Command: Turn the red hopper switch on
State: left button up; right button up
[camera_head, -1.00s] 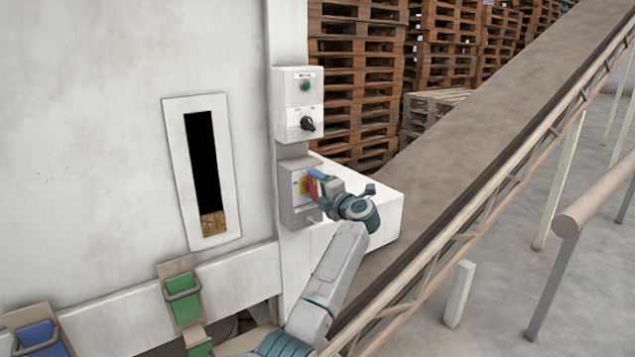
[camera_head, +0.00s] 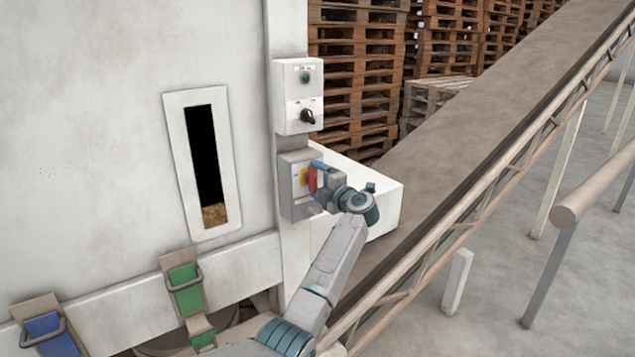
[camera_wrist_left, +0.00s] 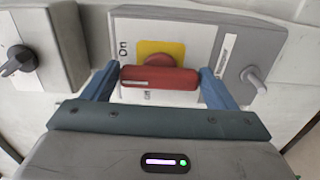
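The red hopper switch (camera_head: 312,180) is a red handle on a yellow plate, on the lower grey control box (camera_head: 296,216). The handle (camera_wrist_left: 160,77) lies crosswise in the left wrist view. An "On" mark is at its upper left and an "Off" mark just below it. My left gripper (camera_wrist_left: 159,72) is at the switch, with one blue finger beside each end of the handle. The fingers are wide apart and very close to the handle ends; contact is hard to tell. In the head view the left gripper (camera_head: 319,181) partly hides the switch. My right gripper is not in view.
An upper box with a green button and black knob (camera_head: 307,117) sits above the switch. A small grey toggle (camera_wrist_left: 253,79) is close to the right finger. A white housing (camera_head: 383,208) and sloping conveyor (camera_head: 470,120) are to the right. Pallets (camera_head: 355,80) stand behind.

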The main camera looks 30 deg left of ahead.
pick_arm(q)
jog(key=o, duration=0.3)
jog(key=b+v, duration=0.5)
jog(key=v, duration=0.6)
jog(key=shift+f, duration=0.1)
jog(key=shift+w+a, duration=0.1)
